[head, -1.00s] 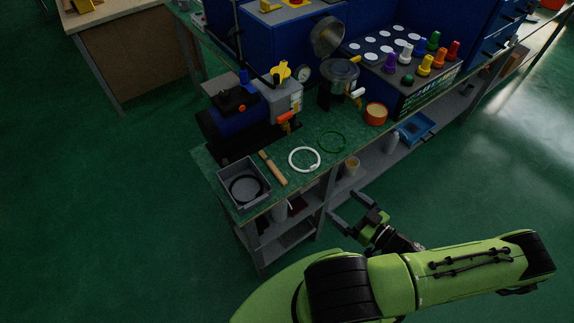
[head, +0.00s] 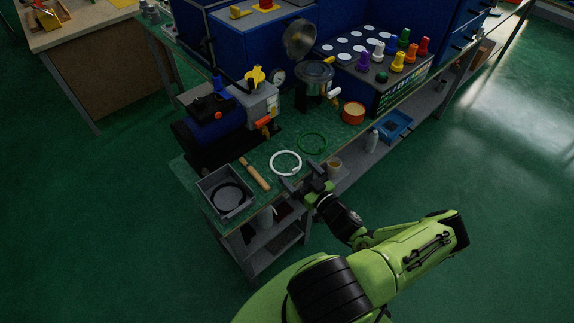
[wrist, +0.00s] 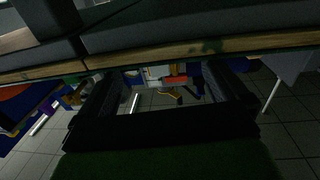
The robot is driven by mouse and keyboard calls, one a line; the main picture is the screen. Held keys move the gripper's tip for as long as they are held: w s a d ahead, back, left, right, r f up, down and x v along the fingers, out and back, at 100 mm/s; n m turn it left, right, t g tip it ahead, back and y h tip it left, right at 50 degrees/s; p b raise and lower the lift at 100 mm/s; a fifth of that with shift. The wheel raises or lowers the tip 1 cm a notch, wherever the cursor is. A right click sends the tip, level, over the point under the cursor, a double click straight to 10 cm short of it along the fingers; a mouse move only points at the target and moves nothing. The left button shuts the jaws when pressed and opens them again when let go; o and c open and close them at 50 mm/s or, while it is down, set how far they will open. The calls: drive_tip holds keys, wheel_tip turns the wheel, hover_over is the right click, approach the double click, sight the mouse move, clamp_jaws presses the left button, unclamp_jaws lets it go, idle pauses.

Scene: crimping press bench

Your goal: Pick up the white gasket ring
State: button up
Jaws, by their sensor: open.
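The white gasket ring (head: 272,163) lies flat on the green bench top near its front edge in the head view. A green ring (head: 312,143) lies just right of it and a wooden-handled tool (head: 255,174) just left. My gripper (head: 303,181) is open and empty at the bench's front edge, close to the ring's near side and apart from it as far as I can tell. In the wrist view my gripper's dark parts fill the middle of the picture, and I cannot make out the white ring there.
A grey tray (head: 229,208) holding a black ring stands at the bench's left end. Behind are a blue motor pump (head: 215,125), a metal pot (head: 315,77) and an orange tub (head: 353,112). The bench edge (wrist: 160,62) crosses the wrist view. A shelf with containers lies below.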

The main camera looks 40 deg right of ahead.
drive_tip(key=shift+w, duration=0.45)
drive_tip(key=c, duration=0.9)
drive_tip(key=shift+r, duration=0.1)
